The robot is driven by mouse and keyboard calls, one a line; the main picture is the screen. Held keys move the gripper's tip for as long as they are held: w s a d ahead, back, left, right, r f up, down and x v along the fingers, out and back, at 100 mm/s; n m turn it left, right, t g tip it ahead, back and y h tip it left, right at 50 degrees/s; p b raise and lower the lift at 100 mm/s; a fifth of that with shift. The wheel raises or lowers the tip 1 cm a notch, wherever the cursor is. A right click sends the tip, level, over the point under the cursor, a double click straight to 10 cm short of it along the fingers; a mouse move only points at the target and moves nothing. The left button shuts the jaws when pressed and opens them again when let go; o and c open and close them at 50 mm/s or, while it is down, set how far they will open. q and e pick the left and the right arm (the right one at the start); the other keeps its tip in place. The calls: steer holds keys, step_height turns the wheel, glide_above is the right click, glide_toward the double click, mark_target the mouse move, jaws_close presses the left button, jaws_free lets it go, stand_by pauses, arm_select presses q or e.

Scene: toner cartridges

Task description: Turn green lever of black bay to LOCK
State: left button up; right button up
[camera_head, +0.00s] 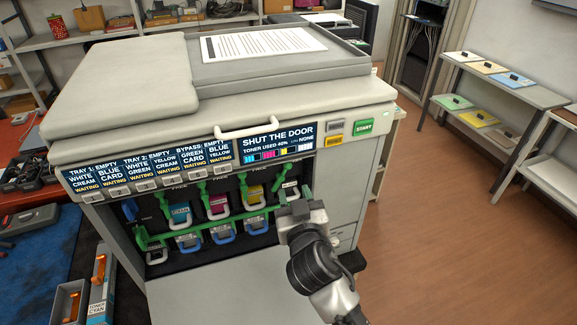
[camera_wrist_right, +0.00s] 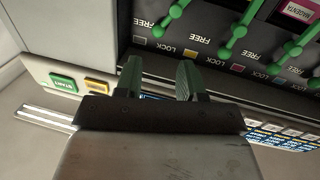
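The black bay is at the right end of the printer's open front (camera_head: 160,262). Its green lever (camera_head: 281,181) shows in the head view, its upper end leaning right; the others stand more upright. My right gripper (camera_head: 297,204) is just right of and below that lever, partly covering the bay. In the right wrist view my gripper's two dark fingers (camera_wrist_right: 160,75) are apart with nothing between them. In that turned view, the nearest green lever (camera_wrist_right: 170,14) is beyond the fingertips, apart from them. I cannot tell exactly which mark it points at. My left gripper is not in view.
Left of it are the yellow (camera_head: 254,194), magenta (camera_head: 217,204) and cyan (camera_head: 180,213) cartridges, with green levers. The white door handle (camera_head: 248,130) and display panel (camera_head: 278,143) are above. A toner box (camera_head: 101,290) lies at lower left. Floor at right is clear.

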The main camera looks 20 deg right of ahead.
mark_target(287, 168)
steer(key=w, duration=0.3)
steer(key=w+p, duration=0.1)
steer(key=w, duration=0.1)
steer(key=w+d+p, duration=0.1)
steer(key=w, duration=0.2)
steer(key=shift+w+f, duration=0.1)
steer(key=shift+w, duration=0.2)
